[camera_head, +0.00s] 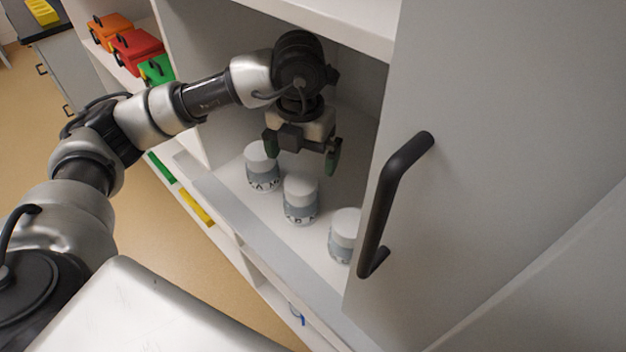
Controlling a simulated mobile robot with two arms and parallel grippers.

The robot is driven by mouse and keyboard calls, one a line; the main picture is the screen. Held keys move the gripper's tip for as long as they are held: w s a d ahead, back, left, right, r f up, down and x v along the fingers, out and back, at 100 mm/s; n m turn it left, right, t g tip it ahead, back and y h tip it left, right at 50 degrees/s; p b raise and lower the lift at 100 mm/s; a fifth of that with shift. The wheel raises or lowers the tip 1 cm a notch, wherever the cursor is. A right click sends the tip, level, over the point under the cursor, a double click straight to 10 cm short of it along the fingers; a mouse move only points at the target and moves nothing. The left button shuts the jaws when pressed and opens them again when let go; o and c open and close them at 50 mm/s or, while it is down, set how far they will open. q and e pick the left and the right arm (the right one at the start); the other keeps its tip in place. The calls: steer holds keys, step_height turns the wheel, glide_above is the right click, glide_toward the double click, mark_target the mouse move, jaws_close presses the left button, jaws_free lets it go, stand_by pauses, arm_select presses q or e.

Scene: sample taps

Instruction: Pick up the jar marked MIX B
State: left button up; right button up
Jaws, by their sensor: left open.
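Three white-lidded jars with grey bands stand upright in a row on a cabinet shelf: a left jar (262,168), a middle jar (300,199) and a right jar (344,236). Their dark lettering is too small to read, so I cannot tell which is MIX B. The right jar is partly hidden by the door edge. My left gripper (302,154) is open and empty. It points down inside the cabinet, above and behind the left and middle jars in the picture, with its fingers apart. My right gripper does not show.
A grey cabinet door (480,150) with a black handle (392,205) stands at the right. An upper shelf (320,22) lies above my left arm.

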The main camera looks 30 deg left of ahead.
mark_target(300, 182)
arm_select(q)
steer(key=f, duration=0.4)
steer(key=shift+s, duration=0.35)
step_height(300, 182, down, 6)
steer(key=shift+a+r+p, duration=0.1)
steer(key=shift+r+p, duration=0.15)
steer(key=shift+p, duration=0.5)
steer(key=shift+f, duration=0.3)
steer(key=shift+r, duration=0.1)
steer(key=c, duration=1)
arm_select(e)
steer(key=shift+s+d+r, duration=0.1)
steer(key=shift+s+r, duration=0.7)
